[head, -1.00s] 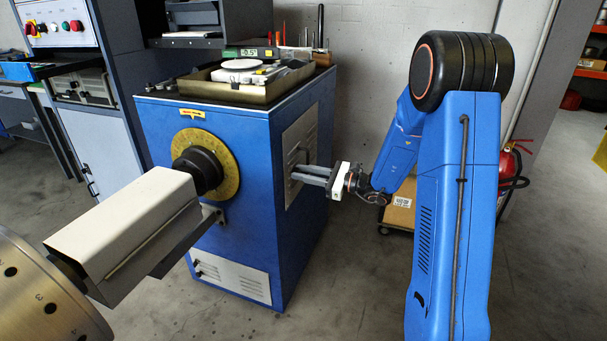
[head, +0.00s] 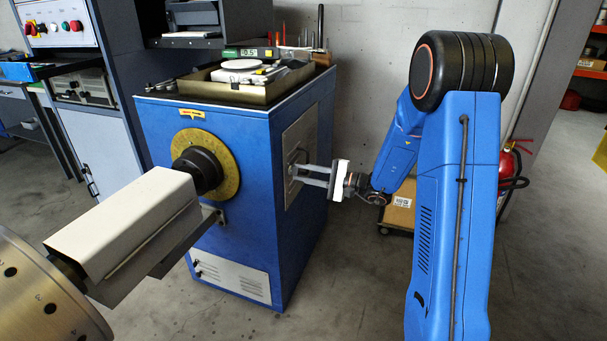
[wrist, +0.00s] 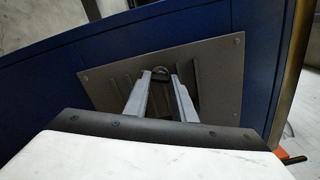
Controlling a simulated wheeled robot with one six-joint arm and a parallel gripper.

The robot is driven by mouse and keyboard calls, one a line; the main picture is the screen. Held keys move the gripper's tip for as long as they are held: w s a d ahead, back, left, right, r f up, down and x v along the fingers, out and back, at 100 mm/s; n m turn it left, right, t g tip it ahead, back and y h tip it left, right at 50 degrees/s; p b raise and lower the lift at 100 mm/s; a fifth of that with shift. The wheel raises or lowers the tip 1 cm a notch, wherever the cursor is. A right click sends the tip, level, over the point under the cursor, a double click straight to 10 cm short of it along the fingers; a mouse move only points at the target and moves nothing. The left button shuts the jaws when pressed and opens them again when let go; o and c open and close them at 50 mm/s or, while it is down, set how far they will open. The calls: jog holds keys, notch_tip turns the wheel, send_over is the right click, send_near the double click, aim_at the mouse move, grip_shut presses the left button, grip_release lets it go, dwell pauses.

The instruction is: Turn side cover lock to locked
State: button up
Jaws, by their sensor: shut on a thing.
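The side cover (head: 302,146) is a grey plate with vent slots on the right side of the blue machine cabinet (head: 256,225). In the wrist view the cover (wrist: 218,62) appears tilted, with screws at its corners. My gripper (head: 293,172) reaches the cover from the right. In the wrist view my gripper (wrist: 160,76) has its two grey fingers on either side of the side cover lock (wrist: 161,71), a small dark piece with a rounded top at the cover's middle. The fingers are shut on it. The fingers hide part of the lock, and its marking cannot be read.
A tray (head: 245,93) with a scale and tools stands on top of the cabinet. A yellow dial (head: 228,172) and a covered shaft (head: 140,215) are on its front. A fire extinguisher (head: 508,168) and a cardboard box (head: 400,213) stand behind my arm.

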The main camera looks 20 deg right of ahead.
jog(key=shift+n, duration=2.2)
jog(key=o, duration=1.1)
jog(key=shift+c, duration=0.2)
jog(key=v, duration=1.7)
jog(key=shift+s+d, duration=0.1)
